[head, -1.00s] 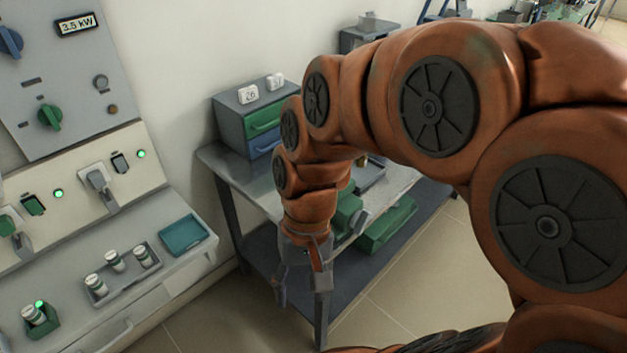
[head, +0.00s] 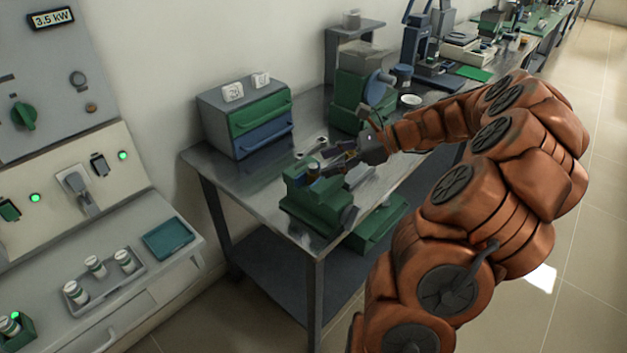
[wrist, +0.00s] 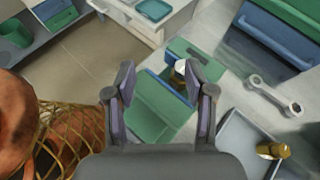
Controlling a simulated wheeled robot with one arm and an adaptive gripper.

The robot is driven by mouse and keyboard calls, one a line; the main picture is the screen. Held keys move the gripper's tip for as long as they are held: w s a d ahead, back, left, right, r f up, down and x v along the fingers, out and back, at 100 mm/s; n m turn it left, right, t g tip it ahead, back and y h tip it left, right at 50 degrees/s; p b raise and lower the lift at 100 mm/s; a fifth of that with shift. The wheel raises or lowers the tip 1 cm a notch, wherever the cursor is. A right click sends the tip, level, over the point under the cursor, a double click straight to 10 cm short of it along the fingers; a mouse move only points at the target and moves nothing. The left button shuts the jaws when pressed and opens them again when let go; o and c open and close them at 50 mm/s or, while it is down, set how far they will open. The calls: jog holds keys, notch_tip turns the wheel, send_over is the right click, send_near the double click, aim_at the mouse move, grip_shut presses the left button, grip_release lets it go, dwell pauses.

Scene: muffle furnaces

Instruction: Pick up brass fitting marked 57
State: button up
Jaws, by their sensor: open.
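A green vise (head: 312,200) stands at the front of the metal workbench. A small brass fitting with a pale top (wrist: 181,68) is at the vise's jaws; it also shows in the head view (head: 313,169). Another brass fitting (wrist: 273,150) lies in a grey tray (wrist: 232,133) on the bench. I cannot read the number 57 on either. My gripper (wrist: 159,75) is open and empty, its fingers apart over the vise. In the head view my gripper (head: 337,164) reaches in from the right, above the bench, close to the vise.
A wrench (wrist: 272,95) lies on the bench beside the tray. A drawer box (head: 245,120) with green and blue drawers stands at the back left. A green machine (head: 362,92) stands behind. The furnace console with bottles in a tray (head: 105,282) is at left.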

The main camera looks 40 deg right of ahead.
aim_at(317, 166)
jog(key=d+f+m+t, duration=0.1)
jog(key=d+m+t, duration=0.1)
jog(key=d, duration=0.3)
jog(key=x, duration=0.3)
jog(key=p+x, duration=0.1)
jog(key=x, duration=0.3)
jog(key=shift+s+a+f, duration=0.1)
jog(key=shift+s+f, duration=0.1)
jog(key=shift+s, duration=0.15)
jog(key=shift+w+a+f+h, duration=0.25)
jog(key=shift+w+h, duration=0.05)
jog(key=shift+w, duration=0.05)
grip_shut()
